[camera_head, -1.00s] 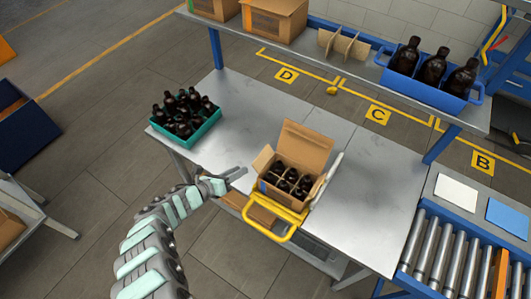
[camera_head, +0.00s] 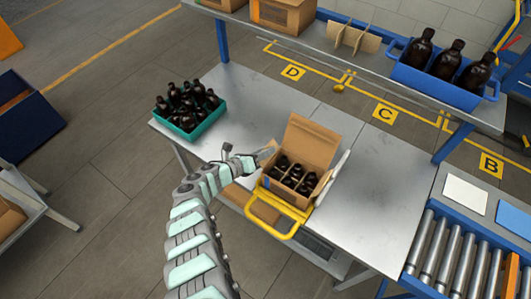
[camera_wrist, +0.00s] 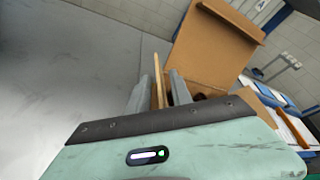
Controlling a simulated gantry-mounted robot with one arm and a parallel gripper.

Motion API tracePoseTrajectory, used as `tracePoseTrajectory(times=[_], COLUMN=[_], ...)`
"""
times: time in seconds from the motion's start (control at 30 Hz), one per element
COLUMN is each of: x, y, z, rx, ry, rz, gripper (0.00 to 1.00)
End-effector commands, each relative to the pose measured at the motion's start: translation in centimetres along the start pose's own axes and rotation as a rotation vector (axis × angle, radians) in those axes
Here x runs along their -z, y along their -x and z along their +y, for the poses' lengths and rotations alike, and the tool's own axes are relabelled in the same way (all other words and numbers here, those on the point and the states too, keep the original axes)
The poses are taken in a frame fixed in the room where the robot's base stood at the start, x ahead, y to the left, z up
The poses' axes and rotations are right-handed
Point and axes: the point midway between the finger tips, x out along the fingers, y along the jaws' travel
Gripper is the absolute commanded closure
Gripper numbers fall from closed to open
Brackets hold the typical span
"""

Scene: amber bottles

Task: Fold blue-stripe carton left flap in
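The carton (camera_head: 318,142) sits open on the bench in a yellow holder, with dark bottles (camera_head: 293,174) inside. Its tall back flap stands up, and it also shows in the wrist view (camera_wrist: 215,45). My gripper (camera_head: 247,153) is at the carton's left side. In the wrist view, my gripper (camera_wrist: 160,90) has its two grey fingers apart. The thin edge of the left flap (camera_wrist: 158,72) stands upright between them, with a gap visible on the left. Whether a finger touches it I cannot tell. The head view mostly hides this flap behind my gripper.
The yellow holder (camera_head: 270,229) has a handle projecting at the bench's front edge. A teal crate of bottles (camera_head: 209,121) stands to the left. A pale flap or panel (camera_head: 331,181) rises at the carton's right. The metal bench (camera_head: 370,205) is clear further right.

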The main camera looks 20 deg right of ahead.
Motion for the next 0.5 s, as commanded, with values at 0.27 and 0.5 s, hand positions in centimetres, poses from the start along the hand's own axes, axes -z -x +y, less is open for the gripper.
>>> tracePoseTrajectory(times=[0.27,0.5], x=[-0.02,-0.02], y=[-0.17,-0.16], z=[-0.05,-0.05], rx=[0.001,0.001], ry=[0.0,0.0], rz=[0.0,0.0], gripper=[0.74,0.91])
